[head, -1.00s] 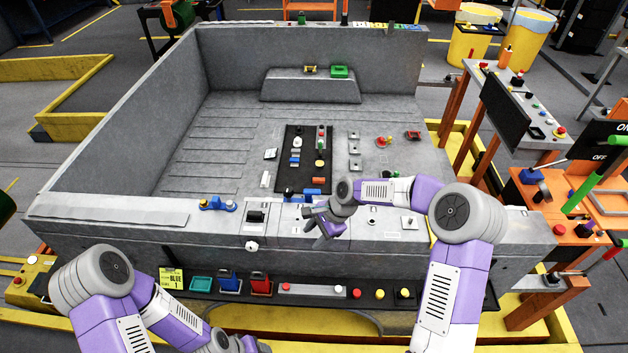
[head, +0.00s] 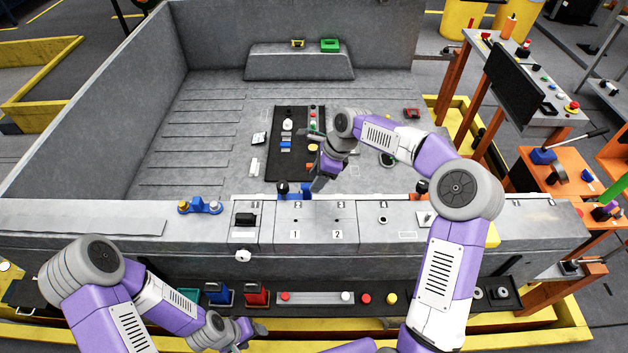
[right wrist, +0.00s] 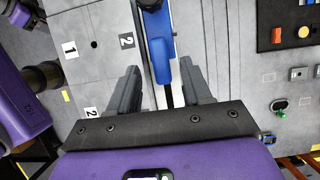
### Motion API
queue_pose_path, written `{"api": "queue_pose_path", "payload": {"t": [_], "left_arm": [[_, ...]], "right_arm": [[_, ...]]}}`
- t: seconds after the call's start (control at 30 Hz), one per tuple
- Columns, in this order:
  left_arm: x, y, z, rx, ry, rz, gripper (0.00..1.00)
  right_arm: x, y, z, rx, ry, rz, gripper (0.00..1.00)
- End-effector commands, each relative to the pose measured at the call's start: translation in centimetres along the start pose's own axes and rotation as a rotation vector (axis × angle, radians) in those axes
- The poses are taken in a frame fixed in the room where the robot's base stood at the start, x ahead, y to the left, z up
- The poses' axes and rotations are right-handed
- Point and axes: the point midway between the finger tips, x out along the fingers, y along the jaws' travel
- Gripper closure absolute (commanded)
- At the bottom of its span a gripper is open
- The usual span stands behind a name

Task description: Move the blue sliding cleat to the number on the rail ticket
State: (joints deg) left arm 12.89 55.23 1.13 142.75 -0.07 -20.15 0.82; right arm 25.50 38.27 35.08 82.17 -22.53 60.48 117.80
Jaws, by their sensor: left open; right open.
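The blue sliding cleat (head: 298,188) with a black knob sits on the rail along the carrier's front wall, partly behind my right gripper in the head view. My right gripper (head: 316,184) is open beside it. In the right wrist view the open fingers of the right gripper (right wrist: 162,88) straddle the cleat's blue bar (right wrist: 160,62), with gaps on both sides. Number plates 1 (head: 295,234) and 2 (head: 337,234) show on the front wall. A 2 plate (right wrist: 127,41) is left of the cleat. My left gripper (head: 250,332) is open, low at front.
A black panel (head: 272,150) with small parts lies on the carrier floor. A blue two-knob fitting (head: 199,206) and a black block (head: 245,219) stand left on the wall top. A front shelf (head: 385,311) carries blue and red holders and buttons.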

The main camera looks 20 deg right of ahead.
Motion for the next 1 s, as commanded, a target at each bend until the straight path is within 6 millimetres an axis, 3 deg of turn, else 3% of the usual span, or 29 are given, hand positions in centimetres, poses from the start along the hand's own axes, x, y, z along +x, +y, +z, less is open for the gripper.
{"api": "queue_pose_path", "payload": {"t": [0.17, 0.47, 0.77, 1.0], "left_arm": [[0.1, 0.0, 0.0, 0.000, 0.001, 0.000, 0.40], [0.1, 0.0, 0.0, 0.000, 0.000, 0.000, 0.40], [0.1, 0.0, 0.0, 0.000, 0.001, 0.000, 0.40], [0.1, 0.0, 0.0, 0.000, 0.001, 0.000, 0.40]], "right_arm": [[1.6, 0.0, 0.1, -0.001, -0.001, 0.000, 0.51], [1.8, 0.0, 0.0, -0.002, 0.000, -0.001, 0.51], [1.8, 0.0, 0.0, -0.002, 0.000, -0.001, 0.97], [1.8, 0.0, 0.0, -0.002, 0.000, -0.001, 1.00]]}}
